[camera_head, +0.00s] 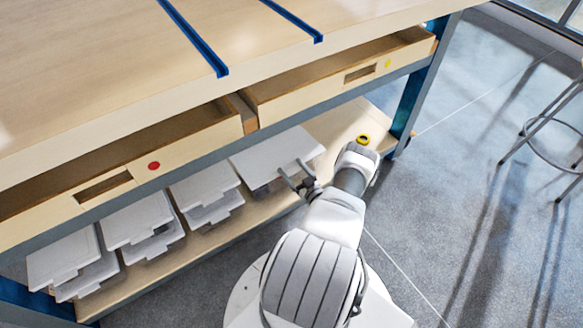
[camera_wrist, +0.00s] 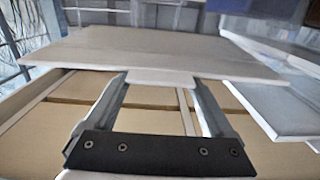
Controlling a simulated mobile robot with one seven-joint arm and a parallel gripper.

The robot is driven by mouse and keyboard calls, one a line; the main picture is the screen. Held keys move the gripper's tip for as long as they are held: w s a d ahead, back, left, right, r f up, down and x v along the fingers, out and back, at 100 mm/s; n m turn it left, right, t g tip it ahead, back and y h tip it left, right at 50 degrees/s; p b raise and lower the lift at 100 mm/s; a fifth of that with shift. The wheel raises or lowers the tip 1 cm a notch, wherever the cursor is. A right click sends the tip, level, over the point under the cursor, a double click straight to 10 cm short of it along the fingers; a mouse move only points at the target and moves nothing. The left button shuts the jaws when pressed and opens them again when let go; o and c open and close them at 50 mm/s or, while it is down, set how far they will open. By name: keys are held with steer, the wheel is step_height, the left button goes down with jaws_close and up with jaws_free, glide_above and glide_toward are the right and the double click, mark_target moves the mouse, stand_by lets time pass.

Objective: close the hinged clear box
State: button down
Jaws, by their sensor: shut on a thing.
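The box on the lower shelf at the right end of the row shows its pale, flat lid (camera_head: 270,152) in the head view. In the wrist view the same lid (camera_wrist: 150,48) spans the upper middle, with a small tab at its near edge. My gripper (camera_head: 294,174) is at the lid's front edge. In the wrist view my gripper (camera_wrist: 160,82) has its fingers on either side of the tab, shut on it. Below the lid, tan panels crossed by pale strips show. The box's walls and hinge are mostly hidden, so I cannot tell how far the lid stands open.
More lidded boxes (camera_head: 204,186) stand to the left on the wooden shelf (camera_head: 355,117). Two open drawers (camera_head: 340,75) overhang the shelf, under the bench top (camera_head: 120,60). Open floor and a stool (camera_head: 550,145) lie right.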

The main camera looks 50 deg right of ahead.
steer(key=shift+s+f, duration=0.1)
steer(key=shift+f, duration=0.1)
jaws_free()
steer(key=shift+r, duration=0.1)
steer(key=shift+s, duration=0.15)
